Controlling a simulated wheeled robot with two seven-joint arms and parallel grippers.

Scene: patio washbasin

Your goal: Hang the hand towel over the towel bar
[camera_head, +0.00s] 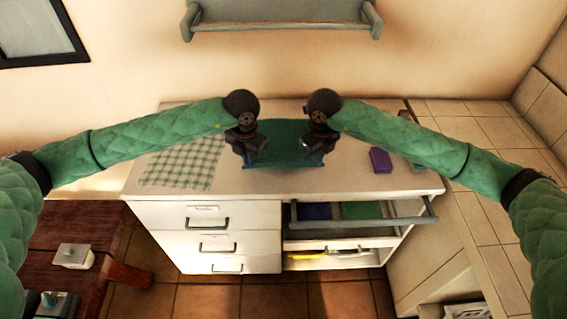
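A dark green cloth (285,139), which looks like the hand towel, is on the white counter at its middle. My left gripper (247,152) is at its left edge and my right gripper (316,153) is at its right edge. Both point down, and the dark fingers are too small to tell whether they are open or shut on the cloth. A grey bar (365,222), which looks like the towel bar, runs along the cabinet front at the right, below the counter edge. No cloth hangs over it.
A green checked cloth (182,163) lies flat on the counter's left. A purple block (380,160) sits at the right. Behind the bar, open shelves hold blue and green items. A grey wall shelf (280,26) is above. A wooden bench (80,225) stands at the left.

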